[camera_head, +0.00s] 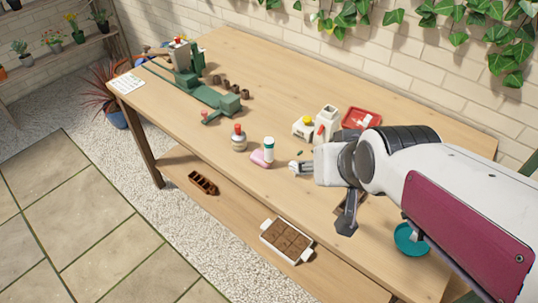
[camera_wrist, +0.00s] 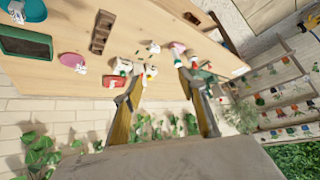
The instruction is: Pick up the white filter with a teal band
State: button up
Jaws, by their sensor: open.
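The white filter with a teal band (camera_head: 269,146) stands upright near the middle of the table, beside a pink item (camera_head: 262,159) at its lower left. Small red, white and green things lie beyond the fingertips; I cannot tell for certain which is the filter.
A red-capped bottle (camera_head: 239,139) stands left of the filter. A green machine (camera_head: 207,95) is far left. A teal saucer (camera_head: 410,239) is near right.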

jog(key=w+a+f+t, duration=0.2)
jog(key=w+f, duration=0.1)
jog(key=w, duration=0.4)
jog(key=w+a+f+t, duration=0.1)
jog(key=w+a+f, duration=0.15)
jog(key=w, duration=0.55)
jog(key=m+t+h, duration=0.1)
jog(key=t, duration=0.4)
send_near(269, 148)
jog(key=w+d+r, duration=0.1)
jog(key=w+r, duration=0.1)
jog(key=w, duration=0.4)
jog(key=shift+s+a+f+t, duration=0.1)
jog(key=shift+f+t, duration=0.2)
jog(key=shift+f, duration=0.45)
jog(key=shift+s+a+f+t, duration=0.2)
jog(key=shift+s+f+t, duration=0.15)
jog(key=shift+f, duration=0.25)
jog(key=shift+s+a+f+n+t, duration=0.25)
jog(key=shift+s+f+n+t, duration=0.25)
jog(key=shift+s, duration=0.25)
jog(key=shift+w+f, duration=0.1)
jog(key=shift+w, duration=1.2)
jog(key=shift+w, duration=0.1)
